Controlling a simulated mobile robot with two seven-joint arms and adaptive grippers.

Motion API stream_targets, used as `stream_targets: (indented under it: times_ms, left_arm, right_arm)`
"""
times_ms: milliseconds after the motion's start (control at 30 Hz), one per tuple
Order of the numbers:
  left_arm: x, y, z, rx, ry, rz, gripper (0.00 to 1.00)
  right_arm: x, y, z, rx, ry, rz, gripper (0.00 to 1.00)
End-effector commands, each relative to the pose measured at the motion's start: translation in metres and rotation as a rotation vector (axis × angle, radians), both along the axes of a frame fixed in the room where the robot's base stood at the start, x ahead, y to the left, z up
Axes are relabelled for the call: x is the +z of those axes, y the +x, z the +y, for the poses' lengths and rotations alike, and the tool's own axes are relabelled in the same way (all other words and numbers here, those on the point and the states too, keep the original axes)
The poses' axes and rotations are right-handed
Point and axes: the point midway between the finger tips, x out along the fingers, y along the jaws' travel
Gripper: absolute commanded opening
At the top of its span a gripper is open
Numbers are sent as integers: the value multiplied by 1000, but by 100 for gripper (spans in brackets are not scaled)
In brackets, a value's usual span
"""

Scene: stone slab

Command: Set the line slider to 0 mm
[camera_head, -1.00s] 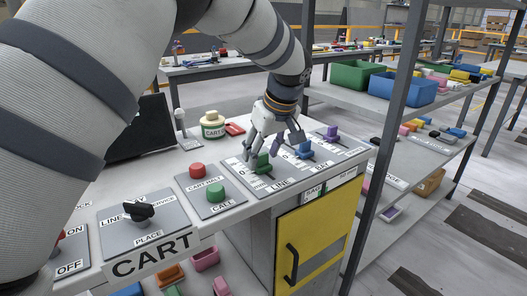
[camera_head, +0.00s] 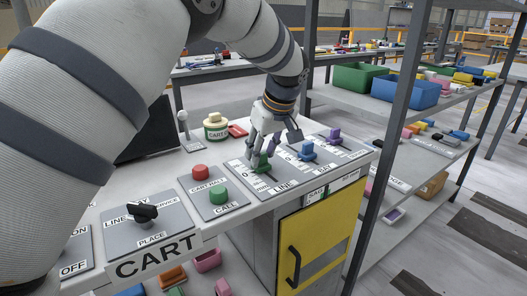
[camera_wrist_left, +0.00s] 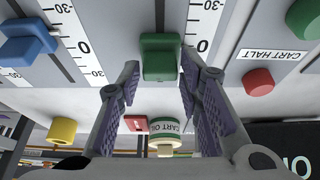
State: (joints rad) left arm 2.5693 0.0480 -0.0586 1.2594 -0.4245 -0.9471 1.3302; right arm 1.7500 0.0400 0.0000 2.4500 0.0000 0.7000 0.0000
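My left gripper (camera_head: 261,152) is down at this slider. In the left wrist view, the fingers (camera_wrist_left: 160,95) are apart, one on each side of the green knob (camera_wrist_left: 160,57), with gaps visible. The scale beside it shows -30 and 0 (camera_wrist_left: 191,45); the knob appears near the 0 side, but its exact reading cannot be told. My right gripper is not in view.
A blue slider (camera_head: 306,151) and a purple slider (camera_head: 333,135) stand to the right. The red button (camera_head: 200,172) and green CALL button (camera_head: 218,195) are to the left. A shelf post (camera_head: 390,140) rises at the right.

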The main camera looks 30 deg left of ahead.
Motion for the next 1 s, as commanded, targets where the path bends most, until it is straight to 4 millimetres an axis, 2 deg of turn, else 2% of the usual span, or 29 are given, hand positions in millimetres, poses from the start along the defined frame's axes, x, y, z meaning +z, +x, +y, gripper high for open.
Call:
stream_targets:
  times_ms: [267,367,467,600,733,867,1000]
  left_arm:
    - [0,0,0,0,0,0,47]
    - [6,0,-2,-1,0,-2,47]
    - [24,-3,-9,-2,2,-4,47]
    - [61,-9,-23,-3,2,-5,47]
    - [89,-13,-34,-2,1,-5,47]
    - [106,-16,-40,0,1,-1,47]
    - [111,-18,-42,0,0,1,47]
  right_arm:
    - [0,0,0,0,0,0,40]
    - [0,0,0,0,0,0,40]
    - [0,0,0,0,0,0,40]
    - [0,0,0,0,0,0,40]
    - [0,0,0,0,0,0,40]
    - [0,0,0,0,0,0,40]
    - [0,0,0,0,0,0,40]
